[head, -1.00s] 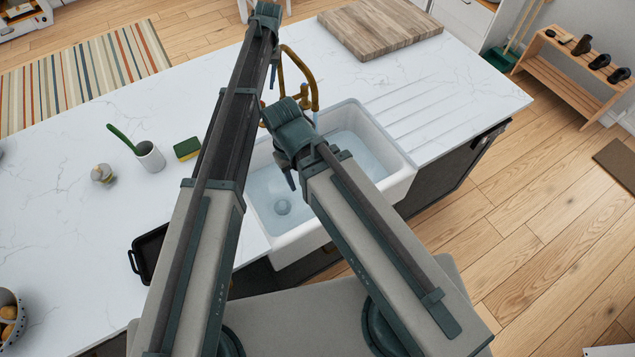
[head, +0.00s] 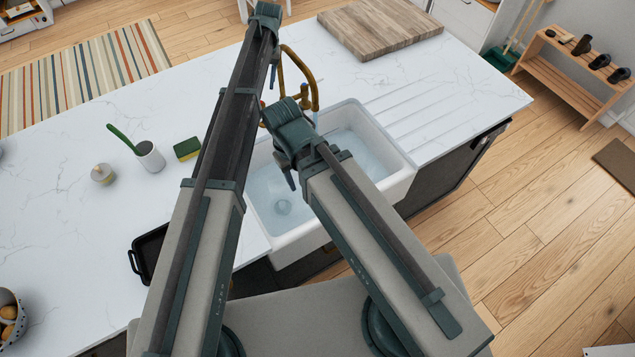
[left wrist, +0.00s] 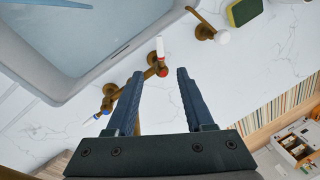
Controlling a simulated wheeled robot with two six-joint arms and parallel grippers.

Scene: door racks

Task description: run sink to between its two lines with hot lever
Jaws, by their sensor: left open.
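The white sink (head: 398,160) holds pale water (head: 280,190), with the drain showing faintly beneath; I cannot make out level lines. The brass tap (head: 312,75) stands at its back edge, partly hidden by my arms. A pale blue streak (left wrist: 50,3) in the left wrist view looks like running water. There the hot lever (left wrist: 162,50) has a white handle and red band; the cold lever (left wrist: 100,114) has a blue mark. My left gripper (left wrist: 160,74) is open, the hot lever's red end showing between its fingertips; contact is unclear. My right gripper (head: 291,178) hangs over the sink, its jaws unclear.
A green and yellow sponge (head: 187,149), a white cup with a green-handled brush (head: 150,157) and a small round jar (head: 103,174) stand left of the sink. A wooden board (head: 380,25) lies behind it. The ribbed drainer at right is clear.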

